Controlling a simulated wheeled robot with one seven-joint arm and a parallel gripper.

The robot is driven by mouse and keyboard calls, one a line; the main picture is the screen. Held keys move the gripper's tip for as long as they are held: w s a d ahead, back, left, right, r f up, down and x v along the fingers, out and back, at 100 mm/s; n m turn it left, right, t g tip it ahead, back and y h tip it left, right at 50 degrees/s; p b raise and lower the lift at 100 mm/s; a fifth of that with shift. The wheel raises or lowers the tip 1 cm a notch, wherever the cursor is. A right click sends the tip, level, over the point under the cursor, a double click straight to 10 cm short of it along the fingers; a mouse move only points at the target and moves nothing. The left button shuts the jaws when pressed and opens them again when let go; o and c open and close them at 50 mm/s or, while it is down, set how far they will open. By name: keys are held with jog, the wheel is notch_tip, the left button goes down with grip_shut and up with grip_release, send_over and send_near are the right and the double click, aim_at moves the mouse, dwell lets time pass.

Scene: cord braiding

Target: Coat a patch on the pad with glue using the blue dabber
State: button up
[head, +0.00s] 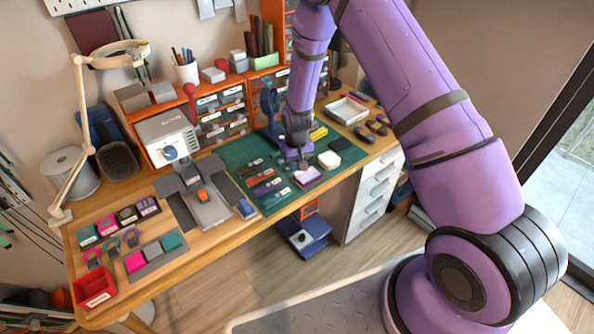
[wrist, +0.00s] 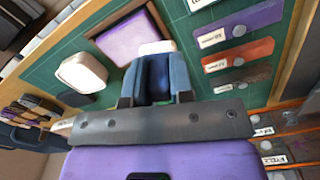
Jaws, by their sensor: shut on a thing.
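My gripper (wrist: 158,68) is shut on the blue dabber (wrist: 157,80). The dabber's dark blue body sits between the two fingers, and its white tip (wrist: 157,47) points away from my wrist. In the head view my gripper (head: 301,161) is low over the pad (head: 310,178), hiding the dabber and part of the pad. I cannot make out glue on the pad.
A white rounded block (head: 329,160) lies close to the pad, also in the wrist view (wrist: 82,73). Labelled strips (wrist: 238,50) lie on the green mat (head: 238,154) on the other side. A grey machine (head: 168,138) stands left. A white tray (head: 348,110) is at the back right.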

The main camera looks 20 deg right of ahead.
jog(key=shift+r, duration=1.7)
jog(key=shift+s, duration=0.1)
